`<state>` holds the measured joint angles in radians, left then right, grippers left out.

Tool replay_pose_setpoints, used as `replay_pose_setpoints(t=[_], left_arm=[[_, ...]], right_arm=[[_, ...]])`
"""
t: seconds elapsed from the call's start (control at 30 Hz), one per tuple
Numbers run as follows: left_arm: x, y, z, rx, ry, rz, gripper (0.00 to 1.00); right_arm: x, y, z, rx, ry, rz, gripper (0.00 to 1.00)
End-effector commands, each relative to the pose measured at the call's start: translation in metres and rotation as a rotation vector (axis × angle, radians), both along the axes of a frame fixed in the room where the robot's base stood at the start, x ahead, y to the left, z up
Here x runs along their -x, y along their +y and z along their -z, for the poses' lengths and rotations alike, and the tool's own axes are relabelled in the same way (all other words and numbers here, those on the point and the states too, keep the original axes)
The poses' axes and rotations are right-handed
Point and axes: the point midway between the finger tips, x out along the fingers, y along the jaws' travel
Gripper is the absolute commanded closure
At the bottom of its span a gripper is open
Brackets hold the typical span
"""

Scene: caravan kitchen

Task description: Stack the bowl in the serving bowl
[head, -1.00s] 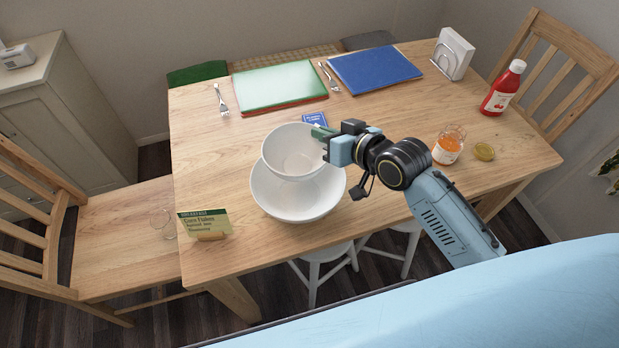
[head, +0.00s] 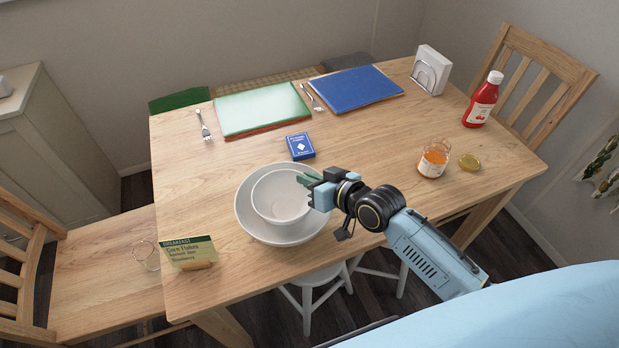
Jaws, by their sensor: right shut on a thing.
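The smaller white bowl (head: 279,198) is upright within the rim of the larger white serving bowl (head: 250,229) on the table. Whether its base touches the serving bowl's bottom is hidden. My right gripper (head: 309,183) is shut on the right side of the small bowl's rim. The serving bowl's right edge is partly hidden behind my gripper. My left gripper is not in the head view.
A blue card box (head: 300,146) lies behind the bowls. A breakfast card (head: 190,252) stands at the front left edge. An open jar (head: 433,158), its lid (head: 469,162) and a ketchup bottle (head: 483,99) stand to the right.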

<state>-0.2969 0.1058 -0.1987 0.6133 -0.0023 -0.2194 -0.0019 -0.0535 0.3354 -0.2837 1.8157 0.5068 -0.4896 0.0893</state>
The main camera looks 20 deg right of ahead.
Motion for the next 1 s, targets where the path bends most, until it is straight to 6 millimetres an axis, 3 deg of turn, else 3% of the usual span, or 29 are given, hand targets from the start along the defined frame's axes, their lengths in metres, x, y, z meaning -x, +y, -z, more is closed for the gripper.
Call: replay_pose_setpoints(t=[0.37, 0.4, 0.53, 0.83, 1.0], left_arm=[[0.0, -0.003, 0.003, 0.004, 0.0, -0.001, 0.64], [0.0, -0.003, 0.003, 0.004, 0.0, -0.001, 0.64], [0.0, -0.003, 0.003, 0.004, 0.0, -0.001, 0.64], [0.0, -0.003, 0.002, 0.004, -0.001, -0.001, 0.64], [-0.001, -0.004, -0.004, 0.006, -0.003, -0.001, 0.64]], right_arm=[[0.0, 0.0, 0.008, -0.002, -0.002, 0.0, 1.0], [0.0, 0.0, 0.009, 0.0, 0.001, 0.0, 0.88], [0.0, 0.0, 0.009, 0.0, 0.001, 0.0, 0.71], [0.0, 0.0, 0.007, 0.0, 0.0, 0.0, 0.71], [0.005, -0.003, -0.007, 0.001, 0.002, 0.0, 0.71]])
